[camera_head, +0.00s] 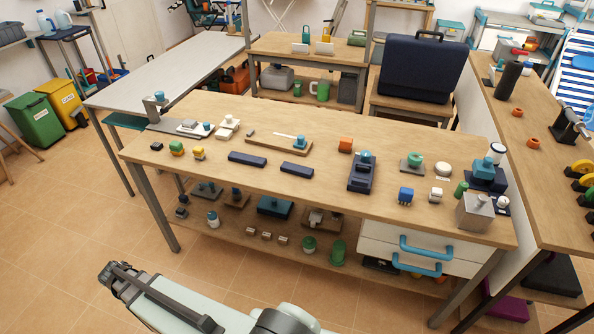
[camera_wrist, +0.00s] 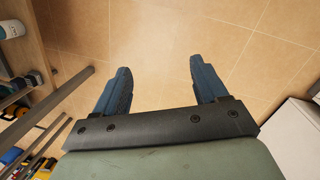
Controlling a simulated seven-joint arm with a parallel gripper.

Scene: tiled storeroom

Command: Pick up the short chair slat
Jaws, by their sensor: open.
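Two dark blue flat bars lie apart on the wooden workbench (camera_head: 330,185) in the head view. The right one (camera_head: 296,169) looks slightly shorter than the left one (camera_head: 248,159). The shorter bar looks like the short chair slat, though their labels cannot be read. My gripper (camera_wrist: 158,72) is open and empty in the wrist view, its two blue fingers wide apart over the tiled floor. It is away from both bars, which do not show in the wrist view. In the head view my arm is low in front of the bench.
A wooden board with a white strip (camera_head: 262,143) lies behind the bars. A dark blue device (camera_head: 361,175) stands to their right, and small colored blocks (camera_head: 177,147) lie to their left. A lower shelf (camera_head: 240,232) holds several items. Open floor lies in front.

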